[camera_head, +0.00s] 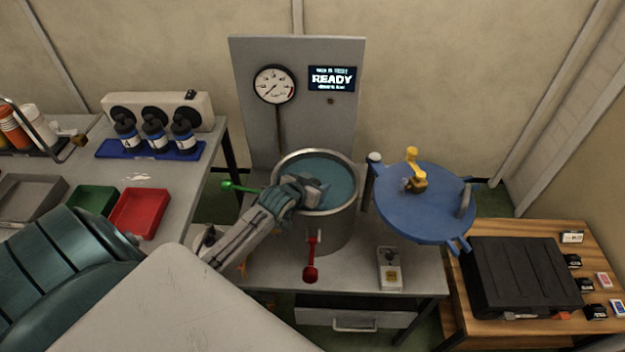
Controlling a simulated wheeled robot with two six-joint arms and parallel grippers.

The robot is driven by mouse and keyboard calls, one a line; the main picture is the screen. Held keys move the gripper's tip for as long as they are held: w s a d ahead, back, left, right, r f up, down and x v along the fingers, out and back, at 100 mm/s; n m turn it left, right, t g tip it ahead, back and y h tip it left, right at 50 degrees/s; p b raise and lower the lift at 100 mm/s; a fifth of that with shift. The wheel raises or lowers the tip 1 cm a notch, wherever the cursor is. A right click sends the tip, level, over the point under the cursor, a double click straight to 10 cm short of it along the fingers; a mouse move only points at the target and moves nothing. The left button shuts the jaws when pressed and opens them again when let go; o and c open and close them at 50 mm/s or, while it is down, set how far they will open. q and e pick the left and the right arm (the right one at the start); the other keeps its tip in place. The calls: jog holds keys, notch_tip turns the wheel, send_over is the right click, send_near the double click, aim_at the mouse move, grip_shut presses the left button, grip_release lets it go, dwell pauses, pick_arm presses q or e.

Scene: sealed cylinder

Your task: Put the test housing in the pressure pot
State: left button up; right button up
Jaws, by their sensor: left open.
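The pressure pot (338,228) is an open metal cylinder filled with blue-green water, standing on a grey bench. Its blue lid (425,215) is swung out to the right, with a yellow fitting on top. My left gripper (308,190) reaches in from the lower left over the left part of the pot's mouth. It is open, though its fingers are hard to separate in this view. I cannot make out the test housing; the gripper hides part of the water. My right gripper is not in view.
A red-handled lever (311,272) is at the pot's front, a green one (240,188) at its left. A panel behind carries a gauge (274,84) and a READY display (332,78). Left table holds red (140,213) and green trays and bottles. A black case (522,277) stands right.

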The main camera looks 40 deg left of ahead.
pick_arm(q)
jog(key=b+v, duration=0.1)
jog(key=v, duration=1.1)
dwell(1.0)
